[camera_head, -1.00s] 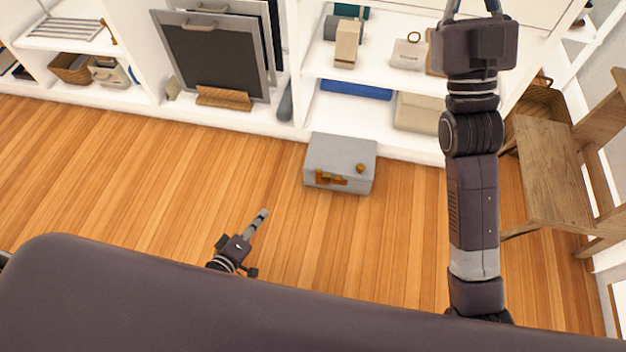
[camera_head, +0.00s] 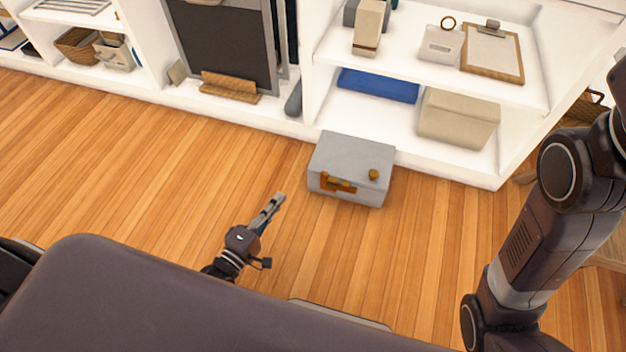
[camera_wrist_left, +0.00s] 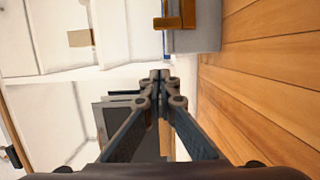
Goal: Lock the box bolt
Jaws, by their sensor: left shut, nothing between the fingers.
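A grey box (camera_head: 350,155) stands on the wooden floor in front of the white shelving in the head view. A brass-coloured bolt (camera_head: 338,184) is on its front face and a round brass knob (camera_head: 374,174) sits near its top right edge. My left gripper (camera_head: 279,200) is shut and empty, to the left of the box and apart from it. In the left wrist view the shut fingertips (camera_wrist_left: 160,76) show below the box (camera_wrist_left: 195,38) and its bolt (camera_wrist_left: 176,14). The bolt's exact position is too small to tell. My right gripper is out of view; only its arm shows at the right.
White shelving (camera_head: 430,165) stands right behind the box, with a beige box (camera_head: 458,117), a blue item (camera_head: 378,85) and a clipboard (camera_head: 492,55). A dark panel (camera_head: 228,50) leans on the left. The floor (camera_head: 150,175) left of the box is clear.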

